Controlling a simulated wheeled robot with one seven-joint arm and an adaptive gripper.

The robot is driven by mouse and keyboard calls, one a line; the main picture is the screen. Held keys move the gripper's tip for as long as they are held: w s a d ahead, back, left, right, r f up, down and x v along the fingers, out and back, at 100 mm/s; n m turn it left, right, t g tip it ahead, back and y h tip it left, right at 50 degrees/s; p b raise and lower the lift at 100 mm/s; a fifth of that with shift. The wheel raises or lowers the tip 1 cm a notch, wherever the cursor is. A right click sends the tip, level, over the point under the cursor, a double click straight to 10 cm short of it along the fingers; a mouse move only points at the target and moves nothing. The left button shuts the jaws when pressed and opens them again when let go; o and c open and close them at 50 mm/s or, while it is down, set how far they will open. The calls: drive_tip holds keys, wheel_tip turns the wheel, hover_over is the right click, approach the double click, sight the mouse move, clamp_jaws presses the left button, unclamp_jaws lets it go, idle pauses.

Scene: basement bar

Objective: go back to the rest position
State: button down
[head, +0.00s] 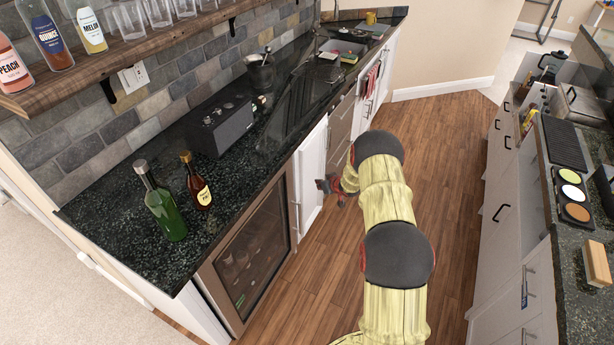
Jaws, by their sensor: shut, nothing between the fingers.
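My gripper (329,186) shows small, red and dark, at the end of my yellow and black arm. It is in front of the white cabinet doors below the left counter, over the wooden floor. Its fingers look close together and I see nothing held in them. My arm's black joint hides part of the wrist behind it.
The black stone counter (110,215) on the left holds a green bottle (164,208), a brown bottle (199,188) and a black speaker (219,127). A wine cooler (247,262) sits below. A second counter (580,290) stands at right. The wooden floor (440,130) between is clear.

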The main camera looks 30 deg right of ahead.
drive_tip(key=shift+s+d, duration=0.1)
drive_tip(key=s+d+f+g+h, duration=0.1)
drive_tip(key=s+f+g, duration=0.15)
drive_tip(key=s, duration=0.25)
drive_tip(key=s+d+f+g+h, duration=0.1)
drive_tip(key=s+d+f+g, duration=0.15)
drive_tip(key=s, duration=0.35)
drive_tip(key=s+a+r+m+g, duration=0.1)
drive_tip(key=s+a+r, duration=0.15)
drive_tip(key=s, duration=0.25)
drive_tip(key=s+a+r, duration=1)
drive_tip(key=a+r, duration=0.1)
drive_tip(key=r, duration=0.4)
drive_tip(key=s+a+r+n+t+y, duration=0.1)
drive_tip(key=s+a+r, duration=0.9)
drive_tip(key=r, duration=0.6)
drive_tip(key=s+a+r+t+y, duration=0.1)
drive_tip(key=s+a+r, duration=1)
drive_tip(key=r, duration=0.5)
drive_tip(key=shift+a, duration=0.6)
